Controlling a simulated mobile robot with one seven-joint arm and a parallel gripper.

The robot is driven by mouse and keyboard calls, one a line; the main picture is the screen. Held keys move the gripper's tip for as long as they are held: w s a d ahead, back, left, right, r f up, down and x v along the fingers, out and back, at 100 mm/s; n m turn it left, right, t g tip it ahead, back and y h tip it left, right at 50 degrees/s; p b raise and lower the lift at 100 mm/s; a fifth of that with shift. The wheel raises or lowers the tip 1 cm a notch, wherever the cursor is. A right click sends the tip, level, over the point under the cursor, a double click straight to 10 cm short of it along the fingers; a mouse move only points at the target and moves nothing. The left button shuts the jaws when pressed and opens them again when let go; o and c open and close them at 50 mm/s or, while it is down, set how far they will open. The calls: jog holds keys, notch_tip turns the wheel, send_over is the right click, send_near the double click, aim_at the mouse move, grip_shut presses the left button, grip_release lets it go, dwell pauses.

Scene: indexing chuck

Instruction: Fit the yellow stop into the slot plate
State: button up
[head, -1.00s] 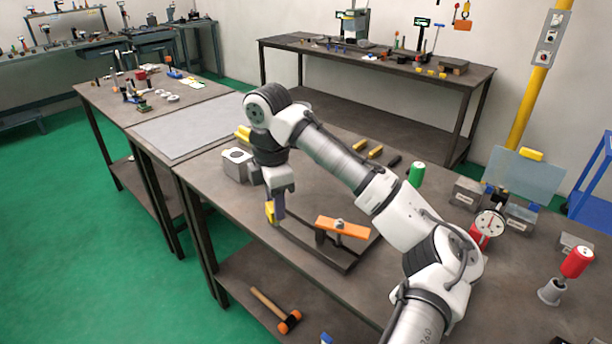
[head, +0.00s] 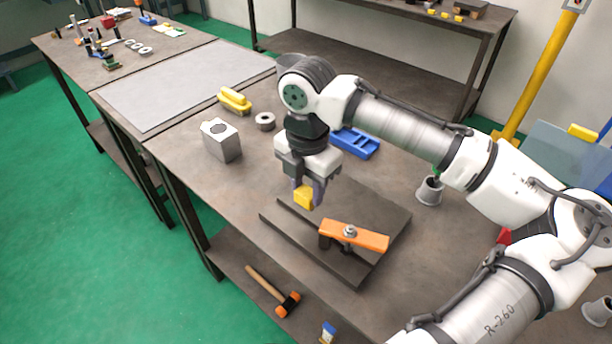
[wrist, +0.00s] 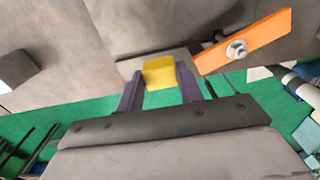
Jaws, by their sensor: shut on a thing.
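My gripper (head: 308,195) is shut on the yellow stop (head: 303,198), a small block held between its two purple-grey fingers. The stop also shows between the fingertips in the wrist view (wrist: 159,73). In the head view it is over the left part of the dark slot plate (head: 377,212), which lies on the bench. An orange clamp bar (head: 354,236) with a bolt and nut sits across the plate's front part, to the right of the stop. The wrist view shows the clamp bar (wrist: 262,38) too. Whether the stop touches the plate, I cannot tell.
A grey block with a round hole (head: 221,140), a yellow piece (head: 235,100), a grey ring (head: 265,121) and a blue tray (head: 357,142) stand behind on the bench. A grey cup (head: 429,191) stands right. A hammer (head: 273,291) lies on the shelf below.

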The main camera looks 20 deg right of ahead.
aim_at(307, 191)
jog(key=shift+s+f, duration=0.1)
jog(key=shift+f, duration=0.15)
jog(key=shift+f+b, duration=1.75)
jog(key=shift+b, duration=0.35)
jog(key=shift+f+b, duration=0.5)
jog(key=shift+f, duration=0.5)
jog(key=shift+s+f, duration=0.1)
jog(key=shift+f, duration=0.3)
grip_shut()
jog(key=o, duration=0.8)
grip_release()
jog(key=o, duration=0.4)
jog(key=shift+f, duration=0.1)
jog(key=shift+o, duration=0.2)
